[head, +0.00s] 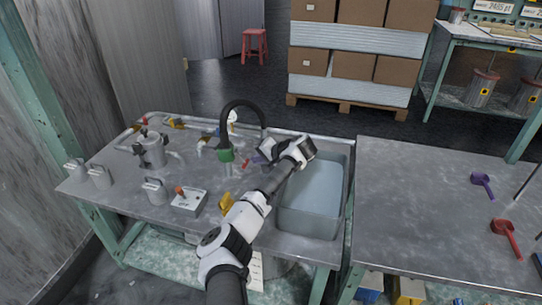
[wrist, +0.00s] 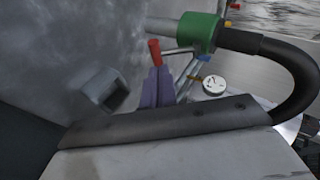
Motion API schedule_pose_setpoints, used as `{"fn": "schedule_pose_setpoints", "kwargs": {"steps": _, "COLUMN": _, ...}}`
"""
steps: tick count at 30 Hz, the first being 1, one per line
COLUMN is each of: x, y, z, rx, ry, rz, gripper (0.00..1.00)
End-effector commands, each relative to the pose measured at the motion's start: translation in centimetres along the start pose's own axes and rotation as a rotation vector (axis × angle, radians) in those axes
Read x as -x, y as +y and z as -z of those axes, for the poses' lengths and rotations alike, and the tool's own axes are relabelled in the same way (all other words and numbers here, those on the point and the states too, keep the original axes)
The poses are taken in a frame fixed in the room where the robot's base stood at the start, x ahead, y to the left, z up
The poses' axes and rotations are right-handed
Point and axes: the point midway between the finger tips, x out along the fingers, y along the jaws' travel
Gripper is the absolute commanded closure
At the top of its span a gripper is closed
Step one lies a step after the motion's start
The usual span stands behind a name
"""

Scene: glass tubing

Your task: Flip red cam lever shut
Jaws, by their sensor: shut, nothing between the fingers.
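The red cam lever (head: 246,164) shows as a small red bar on the metal bench, just right of the green collar. In the wrist view the red lever (wrist: 154,51) stands up, slightly tilted, below and left of the green collar (wrist: 203,33). My gripper (head: 258,158) is over the bench near the sink's left edge, close to the lever. Its purple fingers (wrist: 158,72) are together and empty, with their tips at the lever's lower end. I cannot tell whether they touch it. The lever's base is hidden behind the fingers.
A black hose (head: 241,104) arches up from the green collar. A grey sink (head: 312,205) lies to the right, below my arm. A white gauge (wrist: 214,85) is right of the fingers.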

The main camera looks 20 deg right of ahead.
Motion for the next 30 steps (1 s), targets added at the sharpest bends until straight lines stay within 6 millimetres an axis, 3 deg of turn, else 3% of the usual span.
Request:
{"fn": "schedule_pose_setpoints", "kwargs": {"steps": 9, "x": 7.3, "y": 0.1, "z": 0.1, "rx": 0.001, "ry": 0.004, "rz": -0.002, "gripper": 1.00}}
{"fn": "schedule_pose_setpoints", "kwargs": {"steps": 15, "x": 10.6, "y": 0.1, "z": 0.1, "rx": 0.001, "ry": 0.003, "rz": -0.001, "gripper": 1.00}}
{"fn": "schedule_pose_setpoints", "kwargs": {"steps": 21, "x": 11.8, "y": 0.0, "z": 0.0, "rx": 0.001, "ry": 0.000, "rz": -0.001, "gripper": 1.00}}
{"fn": "schedule_pose_setpoints", "kwargs": {"steps": 30, "x": 11.9, "y": 0.0, "z": 0.0, "rx": 0.001, "ry": 0.000, "rz": 0.000, "gripper": 1.00}}
